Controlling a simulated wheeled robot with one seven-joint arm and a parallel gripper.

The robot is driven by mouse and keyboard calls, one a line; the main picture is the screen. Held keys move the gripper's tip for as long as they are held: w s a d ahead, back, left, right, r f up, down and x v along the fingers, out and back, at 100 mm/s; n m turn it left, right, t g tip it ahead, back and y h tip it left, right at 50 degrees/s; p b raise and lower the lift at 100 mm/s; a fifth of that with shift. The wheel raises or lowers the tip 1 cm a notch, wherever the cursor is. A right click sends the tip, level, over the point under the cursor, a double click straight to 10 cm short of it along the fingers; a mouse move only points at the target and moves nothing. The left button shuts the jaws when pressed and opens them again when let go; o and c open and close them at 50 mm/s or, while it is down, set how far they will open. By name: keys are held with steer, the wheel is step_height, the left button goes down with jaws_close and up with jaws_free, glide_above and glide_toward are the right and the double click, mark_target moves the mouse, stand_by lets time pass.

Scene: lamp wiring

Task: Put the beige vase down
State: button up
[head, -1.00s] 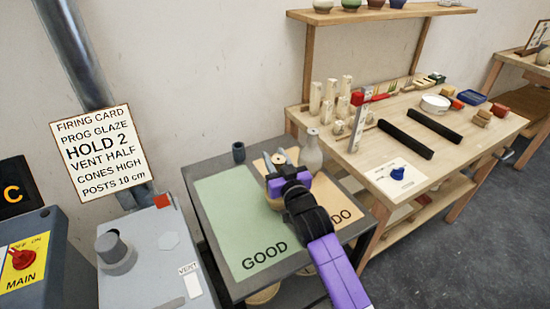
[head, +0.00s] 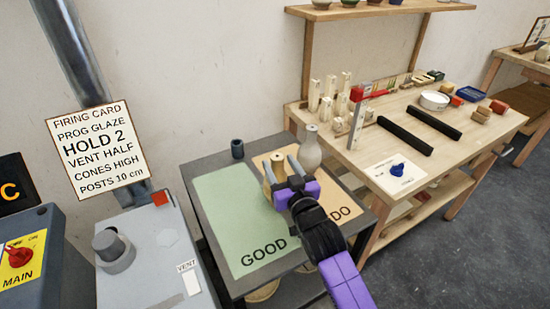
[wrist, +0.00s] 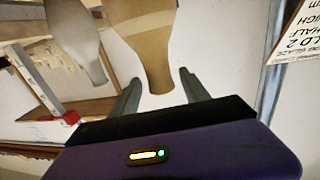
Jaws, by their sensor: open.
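The table has a green GOOD area (head: 236,215) and an orange area lettered DO, partly covered by my arm. A small dark cup (head: 237,149) stands at the table's back. A wooden workbench (head: 440,165) with tools is at right. A grey control box (head: 150,262) is at left.

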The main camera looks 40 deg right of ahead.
steer(key=v, duration=0.7)
steer(key=shift+b, duration=0.45)
